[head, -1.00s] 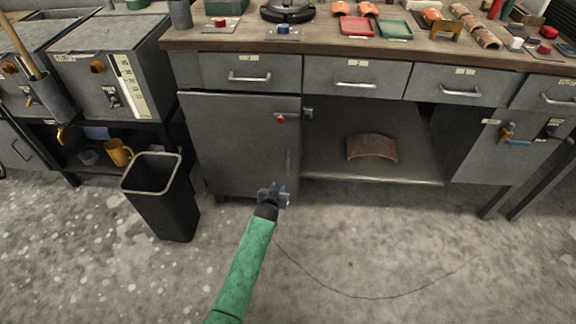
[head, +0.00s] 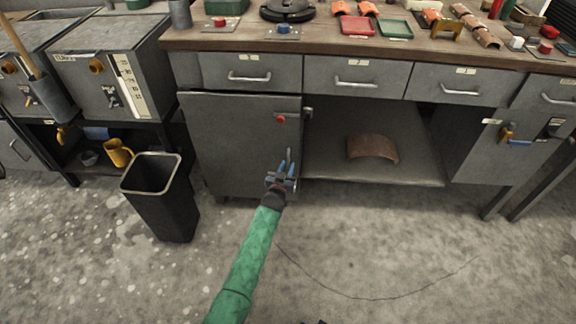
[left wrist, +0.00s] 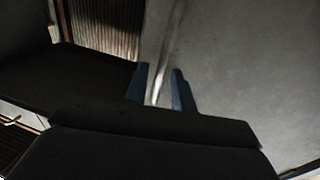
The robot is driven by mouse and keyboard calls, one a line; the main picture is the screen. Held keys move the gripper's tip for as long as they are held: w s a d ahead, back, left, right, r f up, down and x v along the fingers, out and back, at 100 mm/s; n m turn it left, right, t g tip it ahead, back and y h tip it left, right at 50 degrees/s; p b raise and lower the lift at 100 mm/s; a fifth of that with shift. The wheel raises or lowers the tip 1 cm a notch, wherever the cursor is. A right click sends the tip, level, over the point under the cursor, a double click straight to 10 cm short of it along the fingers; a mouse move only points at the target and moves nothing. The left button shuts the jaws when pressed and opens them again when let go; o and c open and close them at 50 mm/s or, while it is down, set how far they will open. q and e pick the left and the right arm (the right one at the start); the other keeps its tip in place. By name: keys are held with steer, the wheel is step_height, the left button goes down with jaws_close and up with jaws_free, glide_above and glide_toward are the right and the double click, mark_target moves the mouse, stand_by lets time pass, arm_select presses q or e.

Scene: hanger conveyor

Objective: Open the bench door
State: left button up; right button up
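The grey bench door (head: 235,140) is under the left part of the bench and looks shut. It has a red knob or button near its top right. A slim vertical handle (head: 289,155) is near its right edge. My left gripper (head: 286,168) is in front of the handle's lower part, its two blue fingers pointing up at the door. In the left wrist view the handle (left wrist: 168,50) runs between the two fingers, which are apart with a gap beside it. I cannot tell whether they touch it. My right gripper does not show.
A black bin (head: 165,205) stands left of the door. Right of the door is an open shelf bay with a curved brown tile (head: 372,148). Drawers with handles (head: 355,84) run above, under the cluttered wooden top (head: 260,40).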

arm_select(q)
steer(key=shift+w+d, duration=0.15)
steer(key=shift+w, duration=0.8)
jaws_close()
steer(key=shift+s, duration=0.1)
